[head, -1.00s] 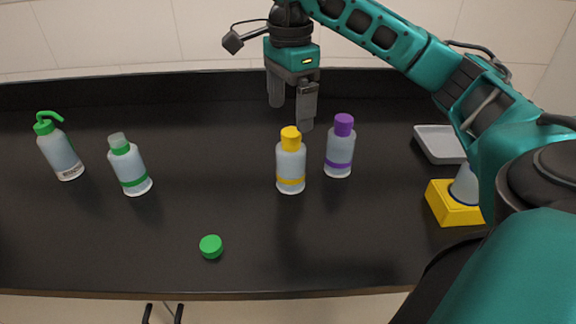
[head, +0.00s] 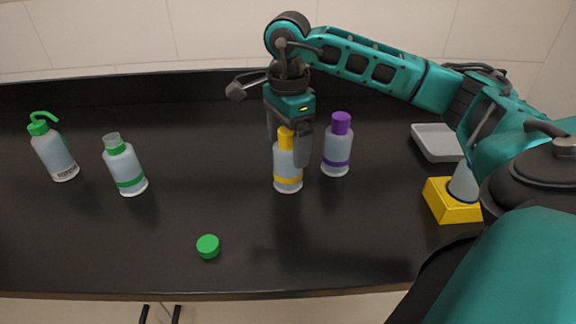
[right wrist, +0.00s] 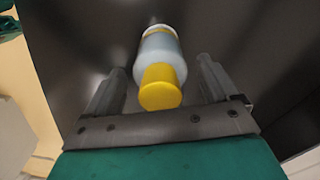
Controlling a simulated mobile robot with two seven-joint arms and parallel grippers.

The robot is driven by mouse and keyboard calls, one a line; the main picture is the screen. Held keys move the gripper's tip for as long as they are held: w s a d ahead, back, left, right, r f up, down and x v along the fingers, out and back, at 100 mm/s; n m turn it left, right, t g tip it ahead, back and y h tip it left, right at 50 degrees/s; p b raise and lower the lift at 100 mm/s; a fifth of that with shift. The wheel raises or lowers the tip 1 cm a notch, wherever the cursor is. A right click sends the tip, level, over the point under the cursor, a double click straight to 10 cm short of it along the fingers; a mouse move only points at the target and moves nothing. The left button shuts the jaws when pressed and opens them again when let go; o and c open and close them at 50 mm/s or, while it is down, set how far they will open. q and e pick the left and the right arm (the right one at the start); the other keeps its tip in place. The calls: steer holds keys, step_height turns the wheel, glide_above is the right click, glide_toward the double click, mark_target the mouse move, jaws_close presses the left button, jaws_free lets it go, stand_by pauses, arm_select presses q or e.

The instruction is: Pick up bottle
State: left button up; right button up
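A bottle with a yellow cap and yellow band (head: 288,172) stands upright on the black counter. My right gripper (head: 286,145) is above and around its upper part, pointing down. In the right wrist view the yellow-capped bottle (right wrist: 161,75) lies between the two fingers (right wrist: 160,88), with gaps on both sides, so the gripper is open. A purple-capped bottle (head: 337,150) stands just right of it. My left gripper is not in view.
A green cap (head: 208,246) lies on the counter (head: 110,240) near the front. A green-topped wash bottle (head: 55,152) stands at far left. A grey tray (head: 436,145) and a yellow block (head: 447,204) are at the right.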

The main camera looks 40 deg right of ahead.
steer(key=c, duration=1.5)
steer(key=shift+c, duration=0.2)
steer(key=shift+r, duration=0.2)
